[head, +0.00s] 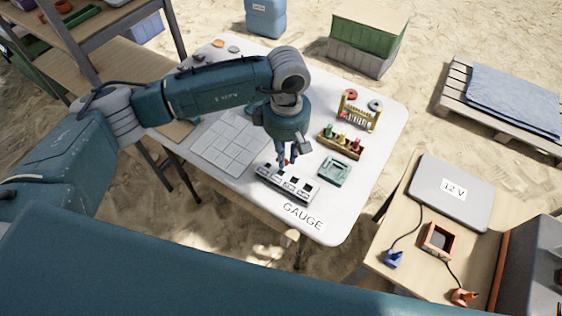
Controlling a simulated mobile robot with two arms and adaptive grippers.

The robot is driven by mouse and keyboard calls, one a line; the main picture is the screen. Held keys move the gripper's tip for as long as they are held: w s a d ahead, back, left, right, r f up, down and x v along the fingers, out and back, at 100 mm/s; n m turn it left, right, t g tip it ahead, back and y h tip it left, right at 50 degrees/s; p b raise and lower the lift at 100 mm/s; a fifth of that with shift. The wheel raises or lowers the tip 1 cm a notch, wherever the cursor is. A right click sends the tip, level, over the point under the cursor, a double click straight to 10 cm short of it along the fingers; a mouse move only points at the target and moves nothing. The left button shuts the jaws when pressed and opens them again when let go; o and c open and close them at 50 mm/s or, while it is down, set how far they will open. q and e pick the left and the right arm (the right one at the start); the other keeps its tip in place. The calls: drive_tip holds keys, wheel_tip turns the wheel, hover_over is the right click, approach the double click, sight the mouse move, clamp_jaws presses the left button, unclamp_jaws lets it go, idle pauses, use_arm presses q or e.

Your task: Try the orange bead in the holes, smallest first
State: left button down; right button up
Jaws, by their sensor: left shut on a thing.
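The gauge (304,197) is a pale block with a row of dark holes, near the front edge of the white table, behind a "GAUGE" label. My left gripper (287,164) points down just above and behind the gauge's middle-left part. It is shut on the orange bead, of which only a small orange trace shows between the fingers. The fingers hide part of the gauge, and I cannot tell which hole the bead is over or whether it touches the block. My right gripper is out of view.
A white grid tray (226,147) lies left of the gauge. A green square dish (334,171), a wooden rack with colored pieces (341,142) and a yellow rack (356,117) stand to the right. A side table holds a grey "12 V" case (453,192).

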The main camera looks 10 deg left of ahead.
use_arm(q)
drive_tip(key=shift+s+d+f, duration=0.3)
drive_tip(key=shift+d+f, duration=0.45)
drive_tip(key=shift+f, duration=0.25)
drive_tip(key=shift+s+d+f, duration=0.25)
drive_tip(key=shift+d+f, duration=0.45)
drive_tip(key=shift+f, duration=0.6)
drive_tip(key=shift+f+b, duration=0.15)
drive_tip(key=shift+b, duration=0.45)
drive_tip(key=shift+f+b, duration=0.15)
drive_tip(key=shift+b, duration=0.9)
idle(0.6)
idle(0.4)
drive_tip(key=c, duration=1.2)
unclamp_jaws()
